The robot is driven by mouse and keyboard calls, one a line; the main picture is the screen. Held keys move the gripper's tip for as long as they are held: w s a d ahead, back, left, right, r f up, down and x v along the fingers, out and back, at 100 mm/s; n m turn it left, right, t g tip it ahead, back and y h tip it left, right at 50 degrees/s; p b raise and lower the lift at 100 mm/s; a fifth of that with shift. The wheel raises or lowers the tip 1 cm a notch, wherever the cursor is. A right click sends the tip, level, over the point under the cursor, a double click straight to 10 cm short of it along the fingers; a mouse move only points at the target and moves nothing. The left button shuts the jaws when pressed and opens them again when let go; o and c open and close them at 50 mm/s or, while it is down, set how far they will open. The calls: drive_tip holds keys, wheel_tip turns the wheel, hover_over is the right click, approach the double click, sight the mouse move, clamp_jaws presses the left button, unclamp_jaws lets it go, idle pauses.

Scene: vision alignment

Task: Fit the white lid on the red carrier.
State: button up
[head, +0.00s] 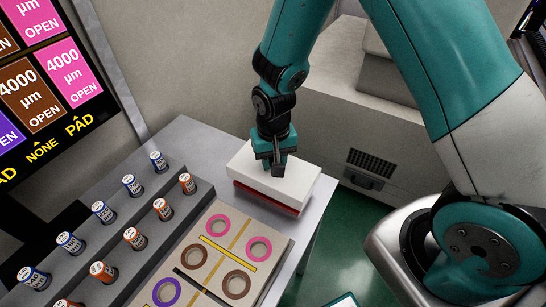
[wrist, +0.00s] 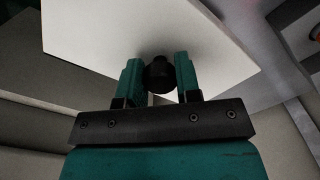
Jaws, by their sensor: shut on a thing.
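The white lid (head: 294,182) is at the far right end of the grey table in the head view. The red carrier (head: 268,202) shows as a thin red strip under the lid's near edge; most of it is hidden. I cannot tell whether the lid rests fully on it. My gripper (head: 277,166) is above the lid. In the wrist view my gripper (wrist: 158,75) is shut on the dark knob (wrist: 158,74) in the middle of the white lid (wrist: 95,35). The carrier cannot be made out in the wrist view.
A beige board (head: 226,233) with coloured rings lies in front of the lid. Several small labelled cans stand on a stepped grey rack (head: 150,232) at left. A display screen (head: 45,75) is at upper left. A light grey cabinet (head: 345,125) stands behind the table.

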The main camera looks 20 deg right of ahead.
drive_tip(key=shift+f+b, duration=1.15)
drive_tip(key=shift+f, duration=0.7)
drive_tip(key=o, duration=1.1)
drive_tip(key=shift+c, duration=0.2)
wheel_tip(320, 180, up, 17)
drive_tip(key=shift+r+b, duration=0.2)
drive_tip(key=shift+b, duration=0.1)
drive_tip(key=s+a+r+n+y, duration=0.2)
drive_tip(key=s+r+n, duration=0.2)
drive_tip(key=s, duration=0.5)
drive_tip(key=s+a+r+n+y, duration=0.2)
drive_tip(key=s+r+n, duration=0.2)
drive_tip(key=s, duration=0.5)
drive_tip(key=shift+s+a+r+n, duration=0.15)
drive_tip(key=shift+a+n, duration=0.15)
drive_tip(key=shift+n, duration=0.1)
